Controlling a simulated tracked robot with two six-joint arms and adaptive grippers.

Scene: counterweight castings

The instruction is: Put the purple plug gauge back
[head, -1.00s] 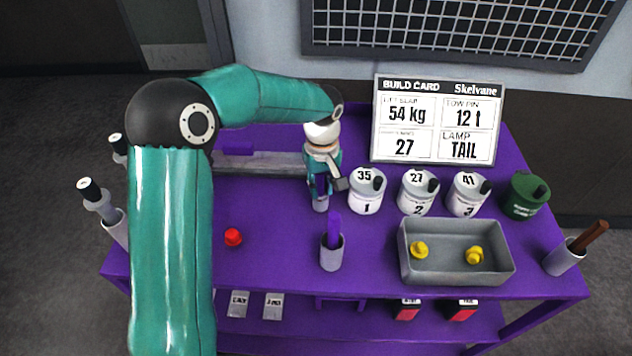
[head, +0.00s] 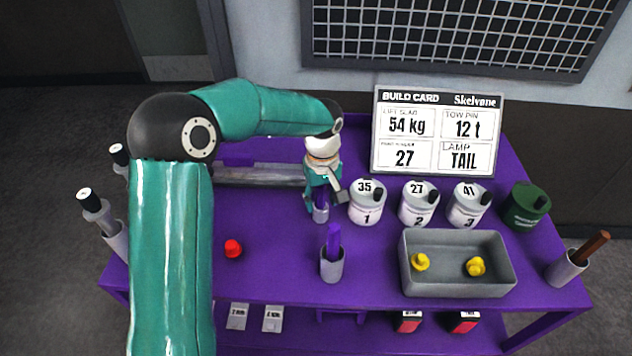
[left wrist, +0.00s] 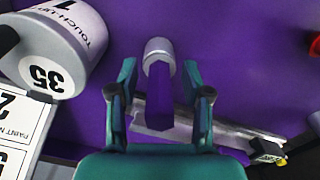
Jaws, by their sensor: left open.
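A purple bar (head: 321,198), which looks like the plug gauge, stands in a small grey cup (head: 320,214) in the middle of the purple bench. My left gripper (head: 322,192) is over it, fingers pointing down. In the left wrist view the gripper (left wrist: 160,68) is open, with a finger on each side of the purple bar (left wrist: 159,95) and gaps between. The bar's lower end is in the grey cup (left wrist: 158,50). My right gripper is not in view.
Paint tin 1 (head: 367,205) is close right of my left gripper, with tins 2 (head: 418,207) and 3 (head: 468,208) beyond. A grey tray (head: 458,288) holds yellow parts. A grey rail (head: 258,174) lies left. A red knob (head: 233,249) sits front left.

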